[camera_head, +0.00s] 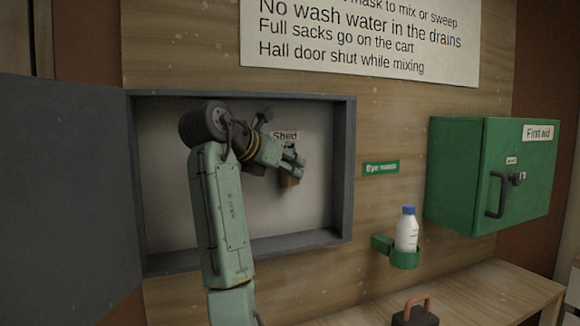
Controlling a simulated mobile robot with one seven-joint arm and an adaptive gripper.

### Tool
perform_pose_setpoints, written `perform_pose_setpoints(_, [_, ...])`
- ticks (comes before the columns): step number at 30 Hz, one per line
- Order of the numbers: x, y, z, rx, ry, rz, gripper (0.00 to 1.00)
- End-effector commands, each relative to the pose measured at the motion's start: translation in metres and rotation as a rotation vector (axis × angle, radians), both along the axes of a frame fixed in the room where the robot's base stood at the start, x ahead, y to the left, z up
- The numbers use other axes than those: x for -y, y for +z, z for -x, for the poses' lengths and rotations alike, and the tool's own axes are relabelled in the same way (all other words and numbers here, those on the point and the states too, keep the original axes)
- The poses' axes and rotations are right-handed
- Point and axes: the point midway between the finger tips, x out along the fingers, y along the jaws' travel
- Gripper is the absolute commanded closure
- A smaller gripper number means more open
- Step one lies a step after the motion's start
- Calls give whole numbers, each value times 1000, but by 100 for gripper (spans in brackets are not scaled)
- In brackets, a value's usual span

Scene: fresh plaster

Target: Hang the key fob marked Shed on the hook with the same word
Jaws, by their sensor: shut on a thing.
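My gripper (293,165) is inside the open grey key cabinet (350,170), just below a label reading "Shed" (285,135) on its pale back panel. It is shut on a small brown key fob (290,181), which shows under the fingers. The word on the fob cannot be read from here. The hook by the "Shed" label is hidden behind my gripper, and I cannot tell whether the fob touches it.
The cabinet door (65,200) stands open at the left. To the right are a green first aid box (465,175), a white bottle (407,233) in a green holder (404,260), and a dark item with an orange handle (415,315) on the wooden bench (490,295).

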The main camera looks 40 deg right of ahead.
Motion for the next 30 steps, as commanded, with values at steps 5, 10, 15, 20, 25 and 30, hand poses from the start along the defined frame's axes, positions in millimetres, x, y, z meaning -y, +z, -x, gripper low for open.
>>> perform_pose_setpoints(5, [0, 0, 0, 0, 0, 1, 80])
perform_pose_setpoints(10, [0, 0, 0, 0, 0, 1, 69])
perform_pose_setpoints(15, [0, 0, 0, 1, 1, 1, 57])
perform_pose_setpoints(20, [0, 0, 0, 0, 1, 1, 57])
perform_pose_setpoints(25, [0, 0, -1, -1, 1, 0, 57])
perform_pose_setpoints(30, [-6, 3, 1, 0, 2, 2, 57])
